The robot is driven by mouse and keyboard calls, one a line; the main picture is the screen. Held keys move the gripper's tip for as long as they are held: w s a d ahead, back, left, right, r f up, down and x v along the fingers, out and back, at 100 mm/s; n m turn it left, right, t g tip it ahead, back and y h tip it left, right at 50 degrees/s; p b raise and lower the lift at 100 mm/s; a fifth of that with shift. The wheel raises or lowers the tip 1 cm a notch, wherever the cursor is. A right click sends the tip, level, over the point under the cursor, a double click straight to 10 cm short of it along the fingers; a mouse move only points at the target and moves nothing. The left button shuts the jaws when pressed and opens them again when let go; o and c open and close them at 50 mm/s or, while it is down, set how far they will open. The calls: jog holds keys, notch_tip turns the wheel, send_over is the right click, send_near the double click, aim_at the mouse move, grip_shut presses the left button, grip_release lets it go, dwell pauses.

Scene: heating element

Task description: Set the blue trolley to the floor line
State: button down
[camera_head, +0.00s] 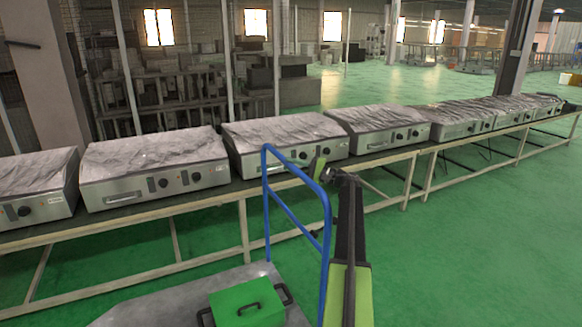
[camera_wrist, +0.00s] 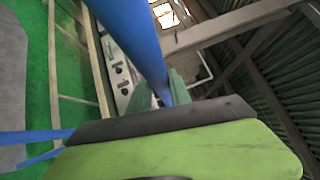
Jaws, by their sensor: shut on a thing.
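The blue trolley has a tall blue tube handle (camera_head: 327,232) and a flat grey deck (camera_head: 150,308), in the head view's lower middle. My gripper (camera_head: 318,169) is shut on the handle near its upper right bend. In the wrist view the blue tube (camera_wrist: 135,35) runs down between the fingers of my gripper (camera_wrist: 163,94). The grey deck also shows at the wrist view's left edge (camera_wrist: 10,90). A green box (camera_head: 246,306) with black handles sits on the deck. I cannot make out a floor line in either view.
A long bench (camera_head: 245,232) with several grey heating units (camera_head: 155,170) runs across behind the trolley, close to its handle. Open green floor (camera_head: 470,265) lies to the right, in front of the bench. A pillar (camera_head: 42,70) stands at the far left.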

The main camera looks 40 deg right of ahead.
jog(key=c, duration=1.2)
grip_release()
jog(key=shift+w+a+r, duration=0.1)
jog(key=shift+w+a, duration=0.05)
jog(key=shift+a, duration=0.2)
jog(key=shift+c, duration=0.2)
jog(key=shift+o, duration=0.3)
jog(key=shift+w, duration=0.1)
jog(key=b+v, duration=0.2)
jog(key=v, duration=1.5)
jog(key=shift+d, duration=0.15)
